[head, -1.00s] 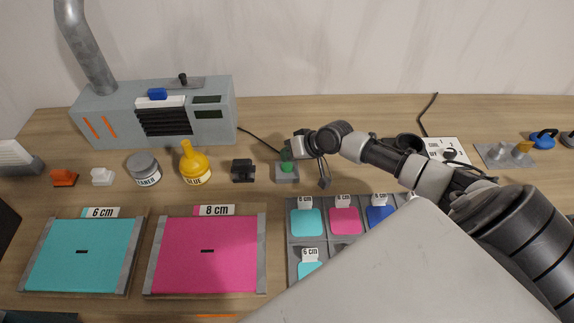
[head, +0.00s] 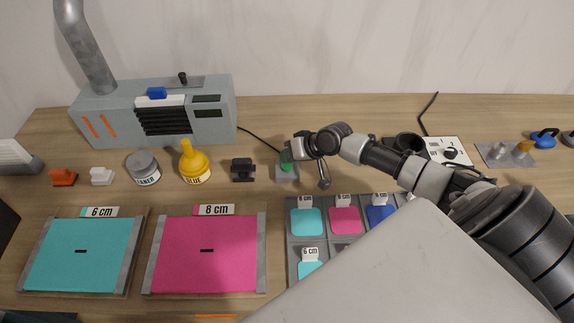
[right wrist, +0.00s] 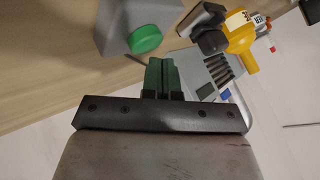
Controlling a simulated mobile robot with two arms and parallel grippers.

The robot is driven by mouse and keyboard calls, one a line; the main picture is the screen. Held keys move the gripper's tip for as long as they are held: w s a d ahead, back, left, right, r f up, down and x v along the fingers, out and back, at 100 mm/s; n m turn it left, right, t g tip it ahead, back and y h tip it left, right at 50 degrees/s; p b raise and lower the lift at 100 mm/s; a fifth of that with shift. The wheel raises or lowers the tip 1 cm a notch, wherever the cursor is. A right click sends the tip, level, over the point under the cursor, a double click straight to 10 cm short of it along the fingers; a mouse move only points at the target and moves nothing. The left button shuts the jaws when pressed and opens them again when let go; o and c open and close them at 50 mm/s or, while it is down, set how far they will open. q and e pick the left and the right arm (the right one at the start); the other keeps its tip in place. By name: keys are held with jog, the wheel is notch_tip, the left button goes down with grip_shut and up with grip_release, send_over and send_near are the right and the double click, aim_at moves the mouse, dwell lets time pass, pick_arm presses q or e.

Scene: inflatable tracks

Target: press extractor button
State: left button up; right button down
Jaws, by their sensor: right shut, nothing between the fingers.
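The green button (head: 287,168) sits on a small grey box (head: 288,178) on the table, with a black cable running to the grey extractor unit (head: 200,126). In the right wrist view the round green button (right wrist: 145,38) stands on its grey box (right wrist: 118,22), just beyond and left of the fingertips. My right gripper (head: 286,156) is shut and empty, with its green fingers close above and behind the button in the head view. The shut fingers also show in the right wrist view (right wrist: 161,75), seemingly apart from the button. My left gripper is not in view.
A black clamp-like block (head: 243,170), a yellow glue bottle (head: 195,168) and a grey cleaner jar (head: 144,166) stand left of the button. A grey tray of colored patches (head: 324,222) lies in front. A white control panel (head: 450,152) is at right.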

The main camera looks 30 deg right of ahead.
jog(key=shift+f+b, duration=0.3)
jog(key=shift+f, duration=0.15)
dwell(0.6)
jog(key=shift+r+p, duration=0.95)
notch_tip(320, 180, up, 6)
jog(key=p, duration=0.5)
